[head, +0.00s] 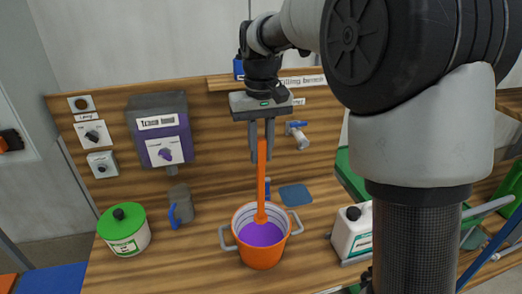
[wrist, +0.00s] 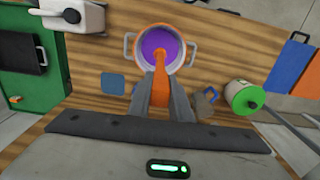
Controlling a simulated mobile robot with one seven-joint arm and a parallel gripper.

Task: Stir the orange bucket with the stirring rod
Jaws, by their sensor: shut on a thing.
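My gripper (head: 262,140) is shut on the orange stirring rod (head: 261,178) and holds it upright above the bench. The orange bucket (head: 261,257) stands on the wooden bench below, with grey handles at its sides and purple liquid (head: 258,234) inside. The rod's lower end is inside the bucket, over or in the liquid; its exact depth is hard to tell.
A white tub with a green lid (head: 124,230) and a grey jug with a blue handle (head: 181,206) stand left of the bucket. A white canister (head: 352,232) is at the right. A blue-grey pad (head: 296,195) lies behind the bucket. A labelled box (head: 160,130) hangs on the back panel.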

